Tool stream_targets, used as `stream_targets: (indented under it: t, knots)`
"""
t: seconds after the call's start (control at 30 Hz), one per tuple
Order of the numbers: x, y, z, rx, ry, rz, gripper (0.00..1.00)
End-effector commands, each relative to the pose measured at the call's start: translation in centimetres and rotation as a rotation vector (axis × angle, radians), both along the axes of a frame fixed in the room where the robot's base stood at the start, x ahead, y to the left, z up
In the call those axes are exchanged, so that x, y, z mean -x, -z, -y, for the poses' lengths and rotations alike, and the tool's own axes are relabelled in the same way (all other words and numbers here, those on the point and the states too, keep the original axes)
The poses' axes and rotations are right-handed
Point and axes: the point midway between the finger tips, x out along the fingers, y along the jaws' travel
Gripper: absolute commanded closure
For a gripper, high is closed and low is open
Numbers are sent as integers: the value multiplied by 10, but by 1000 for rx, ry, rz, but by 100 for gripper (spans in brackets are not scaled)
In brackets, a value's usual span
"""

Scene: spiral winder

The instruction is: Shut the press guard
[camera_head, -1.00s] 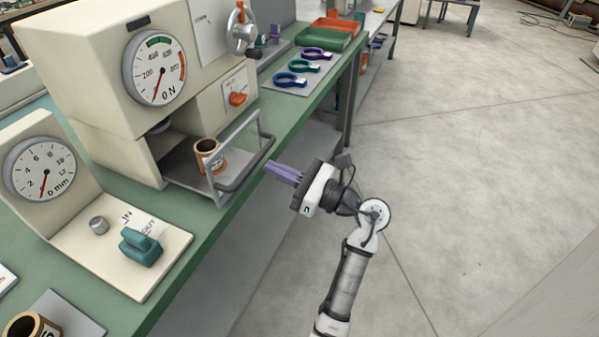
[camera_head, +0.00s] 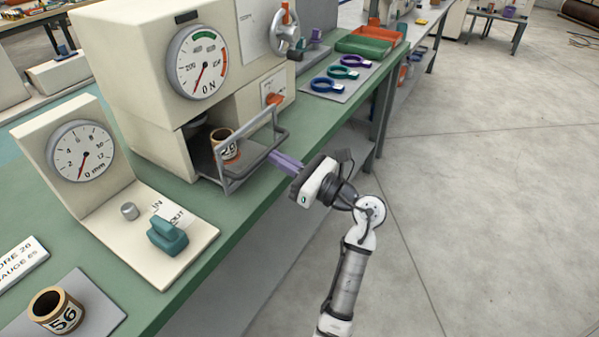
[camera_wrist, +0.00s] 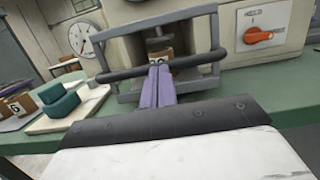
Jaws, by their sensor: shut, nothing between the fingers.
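The press guard (camera_head: 222,168) is a grey frame with a dark handle bar (camera_head: 245,174). It stands out in front of the opening of the cream press (camera_head: 130,60), with a gap behind it. A brown ring-shaped spool (camera_head: 225,147) sits behind the frame. My gripper (camera_head: 273,156) is shut and empty, its purple fingers pointing at the guard's handle side. In the wrist view the fingertips (camera_wrist: 160,70) overlap the handle bar (camera_wrist: 120,73) near its middle. I cannot tell whether they touch it.
Blue, green and purple ring tools (camera_head: 350,67) lie beyond the press. The floor (camera_head: 480,180) at the right is clear.

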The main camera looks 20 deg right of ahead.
Motion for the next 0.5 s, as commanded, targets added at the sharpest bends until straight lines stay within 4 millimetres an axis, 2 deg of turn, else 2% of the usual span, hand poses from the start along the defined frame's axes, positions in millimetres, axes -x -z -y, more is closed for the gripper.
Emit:
stream_targets:
  t: [0.2,0.5]
  knots:
    - [-39,2,-32,1,-7,1,100]
    - [-74,1,-59,0,-3,0,100]
